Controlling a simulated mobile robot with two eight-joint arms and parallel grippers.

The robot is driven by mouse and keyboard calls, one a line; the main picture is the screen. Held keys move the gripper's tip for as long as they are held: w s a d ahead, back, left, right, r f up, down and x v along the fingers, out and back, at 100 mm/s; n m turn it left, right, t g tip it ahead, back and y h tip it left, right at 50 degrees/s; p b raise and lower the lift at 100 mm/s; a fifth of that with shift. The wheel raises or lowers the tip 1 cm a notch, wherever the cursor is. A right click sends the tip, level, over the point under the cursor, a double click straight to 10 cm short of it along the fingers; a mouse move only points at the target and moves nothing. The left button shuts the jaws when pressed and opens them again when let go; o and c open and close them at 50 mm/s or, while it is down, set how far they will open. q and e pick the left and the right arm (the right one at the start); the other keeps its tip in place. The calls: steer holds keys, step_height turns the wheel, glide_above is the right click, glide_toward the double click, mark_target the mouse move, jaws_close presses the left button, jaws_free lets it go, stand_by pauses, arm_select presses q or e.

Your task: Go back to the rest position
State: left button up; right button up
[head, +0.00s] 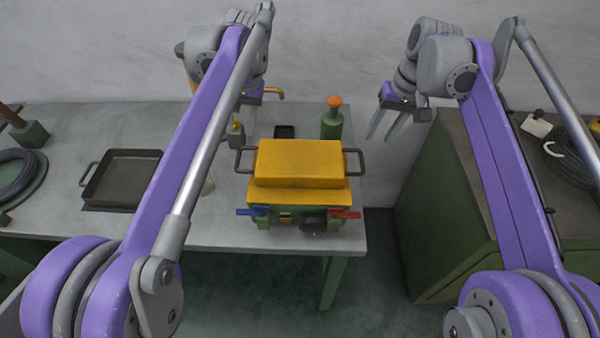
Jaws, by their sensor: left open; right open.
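My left gripper (243,126) hangs above the back of the grey bench, left of the yellow-topped machine. My purple arm hides much of it; the parts I see are apart and hold nothing visible. My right gripper (385,124) is open and empty, with its two grey fingers pointing down. It is to the right of the green bottle, over the gap between the bench and the green cabinet. Both arms reach forward and are raised.
The machine (300,165) with two side handles stands on the bench (215,230). A green bottle (332,122) with an orange cap is behind it. A dark tray (122,180) lies left. The green cabinet (445,210) carries coiled cable (575,150) at right.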

arm_select(q)
steer(key=shift+s, duration=0.1)
stand_by(0.3)
steer(key=s+f+t+h, duration=0.1)
steer(key=s+f+t, duration=0.1)
steer(key=s+f, duration=0.7)
steer(key=s+f+t+h, duration=0.1)
steer(key=s+f+t, duration=0.1)
steer(key=s+f, duration=0.7)
steer(key=s, duration=0.7)
steer(key=shift+a+m+t+h, duration=0.3)
steer(key=shift+m+t, duration=0.1)
arm_select(e)
steer(key=s+d+f+t+h, duration=0.1)
steer(key=s+f+t, duration=0.1)
steer(key=s+f, duration=0.7)
steer(key=s+d+f+t+h, duration=0.1)
steer(key=s+f, duration=0.7)
steer(key=s, duration=0.8)
steer(key=shift+d+f+t, duration=0.4)
steer(key=shift+d+t, duration=0.3)
steer(key=shift+t, duration=0.1)
arm_select(q)
steer(key=shift+r, duration=0.1)
